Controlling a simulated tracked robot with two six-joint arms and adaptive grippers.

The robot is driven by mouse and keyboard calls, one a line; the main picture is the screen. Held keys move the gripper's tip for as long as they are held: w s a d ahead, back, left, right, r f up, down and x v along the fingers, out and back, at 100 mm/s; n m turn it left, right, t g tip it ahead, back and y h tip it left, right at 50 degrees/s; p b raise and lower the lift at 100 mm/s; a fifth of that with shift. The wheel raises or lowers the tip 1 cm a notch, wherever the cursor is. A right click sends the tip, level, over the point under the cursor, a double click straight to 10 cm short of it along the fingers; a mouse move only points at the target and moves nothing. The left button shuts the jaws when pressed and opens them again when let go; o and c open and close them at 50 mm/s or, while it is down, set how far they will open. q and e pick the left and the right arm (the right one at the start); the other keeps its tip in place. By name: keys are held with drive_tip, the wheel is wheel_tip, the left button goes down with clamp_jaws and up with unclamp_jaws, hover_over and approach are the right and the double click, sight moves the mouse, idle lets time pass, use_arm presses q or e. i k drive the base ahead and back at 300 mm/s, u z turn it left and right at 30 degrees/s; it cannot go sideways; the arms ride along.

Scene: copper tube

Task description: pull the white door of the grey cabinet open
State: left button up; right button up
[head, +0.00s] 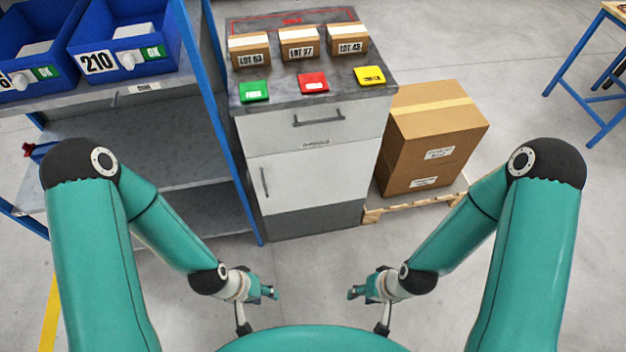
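The grey cabinet (313,222) stands ahead of me, with a dark grey top. Its white door (320,183) is closed and has a dark vertical handle (265,182) near its left edge. Above the door is a pale drawer front (355,128) with a dark horizontal handle. My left gripper (276,293) is low in front of the cabinet, below the door in the picture and apart from it. My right gripper (351,293) is at about the same height, also apart from the cabinet. The grippers are small in the view, and their finger gaps are unclear.
A blue-framed shelf (185,165) with blue bins (125,42) stands close on the cabinet's left. Cardboard boxes (425,150) on a wooden pallet (385,212) stand on its right. Small boxes and coloured cards lie on the cabinet top. The floor in front is clear.

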sight(306, 178)
drive_tip(key=u, duration=0.95)
drive_tip(key=i, duration=0.15)
drive_tip(key=z, duration=2.5)
drive_tip(key=k, duration=1.55)
drive_tip(key=u, duration=0.75)
drive_tip(key=i, duration=1)
drive_tip(key=u, duration=0.05)
